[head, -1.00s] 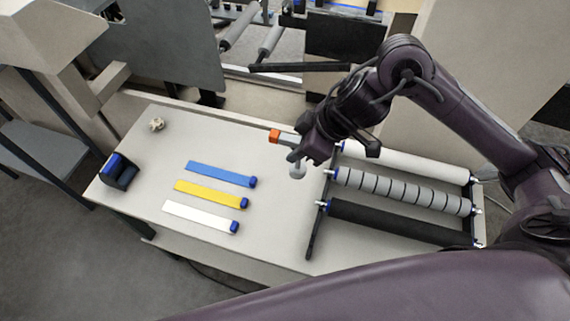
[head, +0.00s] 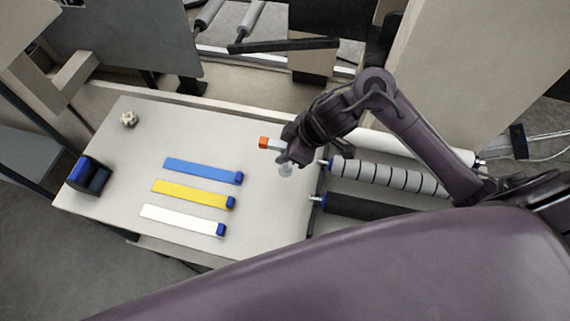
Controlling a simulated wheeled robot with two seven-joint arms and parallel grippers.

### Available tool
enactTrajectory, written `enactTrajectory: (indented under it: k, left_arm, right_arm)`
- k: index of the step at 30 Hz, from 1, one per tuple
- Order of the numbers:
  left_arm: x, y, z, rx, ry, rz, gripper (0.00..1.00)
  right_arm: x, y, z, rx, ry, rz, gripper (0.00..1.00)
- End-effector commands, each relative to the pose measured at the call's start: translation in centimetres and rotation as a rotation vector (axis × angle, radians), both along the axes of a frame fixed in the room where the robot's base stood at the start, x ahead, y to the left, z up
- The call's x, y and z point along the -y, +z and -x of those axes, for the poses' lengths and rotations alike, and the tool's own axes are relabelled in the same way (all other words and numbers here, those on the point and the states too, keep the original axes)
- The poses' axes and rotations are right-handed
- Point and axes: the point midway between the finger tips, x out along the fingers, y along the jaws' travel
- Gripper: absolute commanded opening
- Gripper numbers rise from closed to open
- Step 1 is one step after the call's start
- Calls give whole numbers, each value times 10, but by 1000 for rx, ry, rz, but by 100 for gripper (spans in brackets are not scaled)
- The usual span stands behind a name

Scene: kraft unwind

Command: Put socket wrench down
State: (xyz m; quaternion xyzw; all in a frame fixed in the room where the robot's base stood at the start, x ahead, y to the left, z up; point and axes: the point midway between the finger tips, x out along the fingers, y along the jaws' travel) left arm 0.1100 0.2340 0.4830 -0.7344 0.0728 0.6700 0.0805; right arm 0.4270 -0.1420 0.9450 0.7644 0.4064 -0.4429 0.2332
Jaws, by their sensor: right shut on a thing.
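My right gripper (head: 284,151) reaches in from the right and is shut on the socket wrench. The wrench's orange end (head: 263,142) and a short pale length stick out to the left of the fingers, and the rest is hidden by the gripper. A small pale round piece (head: 286,170) shows just below the fingers; I cannot tell whether it belongs to the wrench. The gripper is over the right part of the pale table (head: 110,200), beside the roller rack. I cannot tell whether the wrench touches the table. My left gripper is not in view.
Blue (head: 200,170), yellow (head: 188,193) and white (head: 180,218) strips lie mid-table. A dark blue-topped holder (head: 89,175) and a small beige knob (head: 129,119) are at left. A grey ringed roller (head: 385,175) and a black roller (head: 360,206) lie right.

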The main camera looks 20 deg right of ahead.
Motion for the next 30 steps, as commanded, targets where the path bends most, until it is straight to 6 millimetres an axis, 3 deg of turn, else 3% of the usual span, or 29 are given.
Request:
enactTrajectory:
  k: [4,12,25,26,30]
  left_arm:
    - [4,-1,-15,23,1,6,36]
    - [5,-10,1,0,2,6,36]
    - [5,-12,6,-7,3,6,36]
    - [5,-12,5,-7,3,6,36]
    - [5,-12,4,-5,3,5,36]
  right_arm:
    - [-1,-11,0,0,0,-2,0]
    - [0,-48,0,-1,0,-2,0]
    - [0,-54,0,2,0,0,0]
    - [0,-54,0,0,1,0,22]
    - [0,-54,0,0,1,0,40]
